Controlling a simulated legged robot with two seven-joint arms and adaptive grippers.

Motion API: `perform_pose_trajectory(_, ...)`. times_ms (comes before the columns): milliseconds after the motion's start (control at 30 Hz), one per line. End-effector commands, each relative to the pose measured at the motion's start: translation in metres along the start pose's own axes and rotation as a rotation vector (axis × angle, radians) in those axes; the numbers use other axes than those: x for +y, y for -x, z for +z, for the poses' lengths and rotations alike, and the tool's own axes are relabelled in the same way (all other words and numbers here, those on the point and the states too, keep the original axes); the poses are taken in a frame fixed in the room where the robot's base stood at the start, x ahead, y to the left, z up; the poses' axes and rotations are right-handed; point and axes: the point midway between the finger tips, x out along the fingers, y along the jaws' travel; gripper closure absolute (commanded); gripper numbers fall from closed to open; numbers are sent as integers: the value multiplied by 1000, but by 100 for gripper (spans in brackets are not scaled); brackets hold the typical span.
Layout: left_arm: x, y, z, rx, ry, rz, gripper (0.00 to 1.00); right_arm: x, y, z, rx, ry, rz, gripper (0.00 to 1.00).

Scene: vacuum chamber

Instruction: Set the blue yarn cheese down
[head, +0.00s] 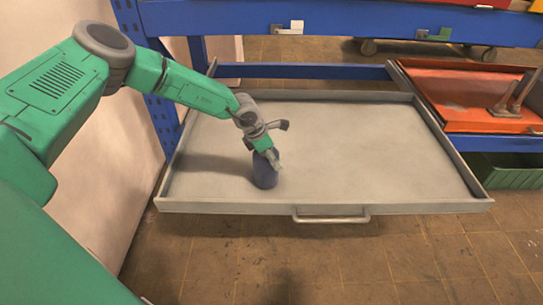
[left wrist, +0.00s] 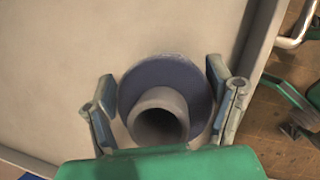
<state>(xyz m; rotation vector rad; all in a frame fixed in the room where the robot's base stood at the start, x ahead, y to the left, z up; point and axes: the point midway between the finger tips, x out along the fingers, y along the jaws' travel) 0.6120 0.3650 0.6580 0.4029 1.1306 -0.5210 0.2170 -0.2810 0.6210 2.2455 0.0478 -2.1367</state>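The blue yarn cheese (head: 265,172) stands about upright at the drawer's front left. Its base looks on or very close to the floor; contact is unclear. The left wrist view looks onto its round blue body (left wrist: 146,72) and the open end of its grey tube. My left gripper (head: 266,152) comes down from above at its top. In the left wrist view the two fingers (left wrist: 162,88) lie on opposite sides of the body, with no clear gap. I cannot tell if the pads press on it.
The grey drawer (head: 400,203) has a low rim and a front handle (head: 332,216); the rest of its floor is bare. A blue frame (head: 350,28) stands behind. A red tray (head: 465,95) and green bin (head: 512,172) are at the right. A pale wall is left.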

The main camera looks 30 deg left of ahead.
Motion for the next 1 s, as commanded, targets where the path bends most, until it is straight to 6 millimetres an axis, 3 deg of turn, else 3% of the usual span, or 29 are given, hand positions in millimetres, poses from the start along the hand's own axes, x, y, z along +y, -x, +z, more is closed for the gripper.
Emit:
perform_pose_trajectory(33,0,-1,-1,1,0,0,10,0,0,0,0,0,0,60)
perform_pose_trajectory(67,0,-1,-1,1,0,0,2,0,0,0,0,0,0,60)
perform_pose_trajectory(467,0,9,2,2,-1,2,2,0,3,0,0,0,0,60)
perform_pose_trajectory(800,1,79,2,-2,0,1,2,0,20,-1,0,0,0,60)
perform_pose_trajectory(1000,0,110,2,1,0,2,2,0,26,-1,0,0,0,60)
